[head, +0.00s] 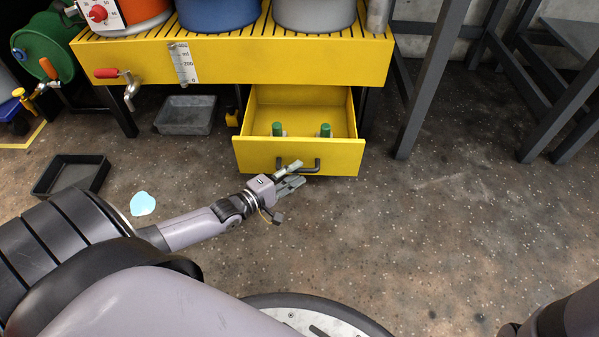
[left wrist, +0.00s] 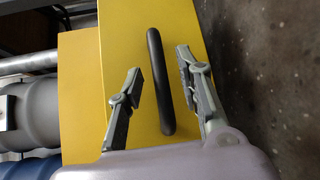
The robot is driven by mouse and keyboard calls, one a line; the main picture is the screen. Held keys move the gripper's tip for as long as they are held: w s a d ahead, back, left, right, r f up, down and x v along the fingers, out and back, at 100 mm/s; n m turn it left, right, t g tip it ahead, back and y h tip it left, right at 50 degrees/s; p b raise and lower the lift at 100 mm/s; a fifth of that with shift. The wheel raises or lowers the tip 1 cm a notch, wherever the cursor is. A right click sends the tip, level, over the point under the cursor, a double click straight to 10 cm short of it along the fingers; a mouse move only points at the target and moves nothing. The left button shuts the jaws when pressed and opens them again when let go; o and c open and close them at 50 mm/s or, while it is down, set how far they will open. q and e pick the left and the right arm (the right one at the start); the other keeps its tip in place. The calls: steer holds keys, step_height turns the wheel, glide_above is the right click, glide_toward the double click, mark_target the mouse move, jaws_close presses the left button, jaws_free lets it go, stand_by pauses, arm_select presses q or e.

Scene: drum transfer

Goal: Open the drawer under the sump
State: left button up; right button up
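The yellow drawer (head: 300,152) under the yellow sump (head: 250,60) stands pulled out, and its inside shows from above. Two green-topped items stand inside it, a left one (head: 277,129) and a right one (head: 325,130). The drawer's dark bar handle (head: 308,168) is on its front; the handle also shows in the left wrist view (left wrist: 158,82). My left gripper (head: 294,175) is at the handle. In the left wrist view its fingers (left wrist: 163,85) are apart, one on each side of the handle, with gaps showing. My right gripper is not in view.
A black tray (head: 72,175) and a light-blue patch (head: 142,204) lie on the floor at left. A grey tray (head: 186,115) lies under the sump. A tap with a red handle (head: 118,76) sticks out at the sump's left. Grey stand legs (head: 430,80) rise at right. Floor right of the drawer is clear.

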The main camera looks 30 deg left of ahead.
arm_select(q)
steer(key=shift+b+x, duration=0.35)
steer(key=shift+x, duration=0.8)
steer(key=shift+c, duration=0.5)
jaws_close()
